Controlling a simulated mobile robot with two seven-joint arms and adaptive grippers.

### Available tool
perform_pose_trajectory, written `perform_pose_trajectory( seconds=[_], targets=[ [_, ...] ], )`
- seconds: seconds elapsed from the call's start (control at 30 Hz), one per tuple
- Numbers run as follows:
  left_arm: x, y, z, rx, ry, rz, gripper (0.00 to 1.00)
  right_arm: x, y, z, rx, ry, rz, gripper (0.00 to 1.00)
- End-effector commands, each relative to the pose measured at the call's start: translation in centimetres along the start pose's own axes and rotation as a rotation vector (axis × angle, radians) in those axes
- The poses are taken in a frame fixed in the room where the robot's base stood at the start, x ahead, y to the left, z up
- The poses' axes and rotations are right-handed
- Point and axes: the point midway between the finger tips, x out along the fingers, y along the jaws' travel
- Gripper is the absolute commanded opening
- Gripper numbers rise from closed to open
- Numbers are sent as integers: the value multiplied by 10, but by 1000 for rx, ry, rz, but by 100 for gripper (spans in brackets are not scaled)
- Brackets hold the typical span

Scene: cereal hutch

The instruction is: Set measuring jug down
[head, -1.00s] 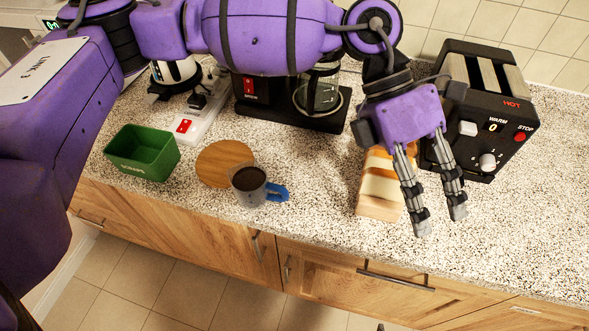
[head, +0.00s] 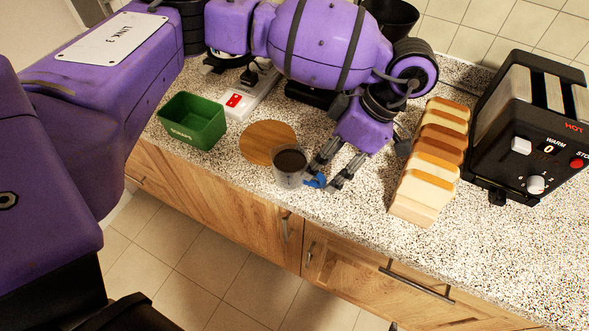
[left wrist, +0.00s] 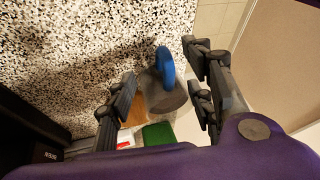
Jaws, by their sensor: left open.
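The measuring jug (head: 288,167) is a clear grey cup with dark contents and a blue handle (head: 315,180). It stands upright on the speckled counter, at the front right of a round wooden board (head: 262,136); whether it overlaps the board's edge is hard to tell. My left gripper (head: 327,177) is open at the handle side of the jug. In the left wrist view the jug (left wrist: 163,98) and its handle show between the spread fingers (left wrist: 158,72); contact is not clear. My right gripper is not in view.
A green bin (head: 192,121) stands left of the board. A rack of bread slices (head: 418,192) and a black toaster (head: 518,150) stand to the right. A white strip with a red switch (head: 235,101) lies behind. The counter's front edge is close to the jug.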

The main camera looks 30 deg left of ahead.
Motion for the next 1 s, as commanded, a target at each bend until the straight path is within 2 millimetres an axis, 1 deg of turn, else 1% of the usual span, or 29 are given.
perform_pose_trajectory(
  seconds=[0.03,0.1,0.2,0.4,0.47,0.77,0.8,1.0],
  targets=[
    [6,0,-2,-3,2,1,48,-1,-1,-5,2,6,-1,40],
    [18,0,-1,-3,1,0,48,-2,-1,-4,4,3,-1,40],
    [28,0,-1,-2,0,0,48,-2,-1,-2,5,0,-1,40],
    [30,0,0,-1,0,-1,48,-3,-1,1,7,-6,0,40],
    [30,0,0,-1,0,-1,41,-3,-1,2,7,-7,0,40],
    [30,0,0,-1,0,-1,2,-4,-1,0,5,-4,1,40],
    [30,0,0,-1,0,-1,0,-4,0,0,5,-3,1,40],
    [29,0,0,-1,0,0,0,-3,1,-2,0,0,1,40]
  ],
)
